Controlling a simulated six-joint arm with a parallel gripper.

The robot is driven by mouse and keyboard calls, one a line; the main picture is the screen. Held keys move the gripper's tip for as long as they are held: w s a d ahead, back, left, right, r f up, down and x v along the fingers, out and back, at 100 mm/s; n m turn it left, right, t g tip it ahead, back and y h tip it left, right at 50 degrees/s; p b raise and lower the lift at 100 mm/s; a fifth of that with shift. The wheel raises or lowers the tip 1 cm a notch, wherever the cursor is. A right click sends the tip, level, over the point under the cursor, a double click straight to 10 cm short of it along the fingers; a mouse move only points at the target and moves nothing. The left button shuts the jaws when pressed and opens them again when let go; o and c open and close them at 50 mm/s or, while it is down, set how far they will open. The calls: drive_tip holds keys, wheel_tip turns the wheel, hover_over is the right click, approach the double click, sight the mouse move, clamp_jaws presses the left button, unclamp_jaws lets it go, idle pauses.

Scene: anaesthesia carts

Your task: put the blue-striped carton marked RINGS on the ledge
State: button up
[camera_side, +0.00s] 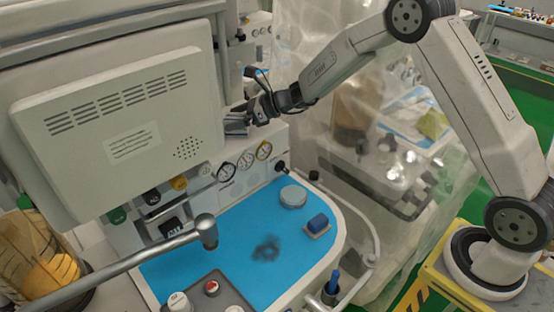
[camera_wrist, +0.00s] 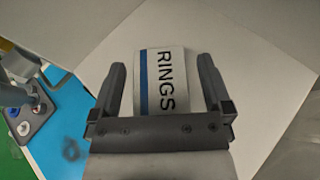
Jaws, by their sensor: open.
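The carton marked RINGS, white with a blue stripe, shows in the wrist view (camera_wrist: 168,82) between the fingers of my gripper (camera_wrist: 161,70). The fingers are open, one on each side, with narrow gaps beside the carton. Its near end is hidden behind the gripper's base. In the side view the carton (camera_side: 236,124) is small and sits at the gripper's tip (camera_side: 252,108), above the gauge panel. A pale flat surface (camera_wrist: 245,75), apparently the ledge, lies beneath the carton in the wrist view. The side view does not clearly show the contact.
A large monitor back (camera_side: 115,120) stands close left of the gripper. Plastic sheeting hangs behind.

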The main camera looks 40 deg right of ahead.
drive_tip(key=shift+r, duration=0.15)
drive_tip(key=v, duration=1.2)
drive_tip(key=shift+s, duration=0.1)
idle(0.3)
drive_tip(key=s+a+f+n+g+h, duration=0.1)
drive_tip(key=s+f+n+g+h, duration=0.2)
drive_tip(key=s+n, duration=0.9)
drive_tip(key=s+f+n+g+h, duration=0.3)
drive_tip(key=s+n+h, duration=0.3)
drive_tip(key=s+n, duration=0.6)
drive_tip(key=f+n, duration=0.1)
drive_tip(key=n, duration=0.2)
drive_tip(key=shift+s+a+f+g, duration=0.2)
drive_tip(key=shift+a+f+g, duration=0.1)
drive_tip(key=shift+a+g, duration=0.1)
